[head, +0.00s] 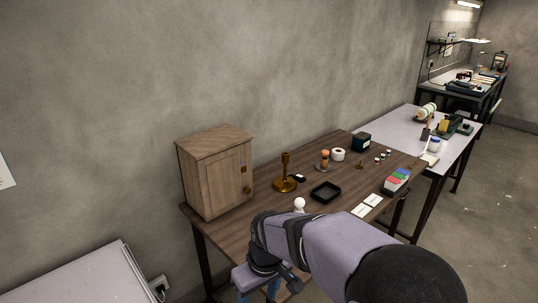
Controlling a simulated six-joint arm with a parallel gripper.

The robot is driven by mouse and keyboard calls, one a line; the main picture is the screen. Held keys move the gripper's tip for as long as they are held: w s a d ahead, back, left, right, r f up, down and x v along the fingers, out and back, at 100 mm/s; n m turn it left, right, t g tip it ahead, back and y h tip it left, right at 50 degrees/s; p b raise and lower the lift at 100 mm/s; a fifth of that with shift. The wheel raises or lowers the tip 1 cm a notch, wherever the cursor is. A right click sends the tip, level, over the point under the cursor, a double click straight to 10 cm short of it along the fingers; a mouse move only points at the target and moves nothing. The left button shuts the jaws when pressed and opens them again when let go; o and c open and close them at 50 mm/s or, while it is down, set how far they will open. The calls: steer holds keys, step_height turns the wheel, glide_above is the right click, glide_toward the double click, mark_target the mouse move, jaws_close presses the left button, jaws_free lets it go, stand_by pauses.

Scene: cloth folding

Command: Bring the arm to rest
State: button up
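My arm (340,250) reaches in from the bottom right of the head view, in front of the brown table. Its wrist bends down at the table's near edge. My gripper (258,288) points downward at the bottom of the picture and is partly cut off by the frame's lower edge. Small blue parts show at its end, but I cannot tell whether they are apart or closed on something. No cloth is clearly visible.
The brown table (235,229) holds a wooden cabinet (215,172), a brass candlestick (285,178), a black tray (325,192), white cards (366,206) and a white roll (338,155). A white-topped table (400,124) stands behind it. A pale surface (80,280) lies at the lower left.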

steer(key=s+d+f+m, duration=0.1)
steer(key=s+d+m, duration=0.2)
steer(key=s+d, duration=0.4)
steer(key=s+d+m+g+h+p, duration=0.1)
steer(key=s+d+m, duration=0.3)
steer(key=d, duration=0.8)
steer(key=s, duration=0.2)
steer(key=shift+s+d+f, duration=0.15)
steer(key=shift+s+f, duration=0.2)
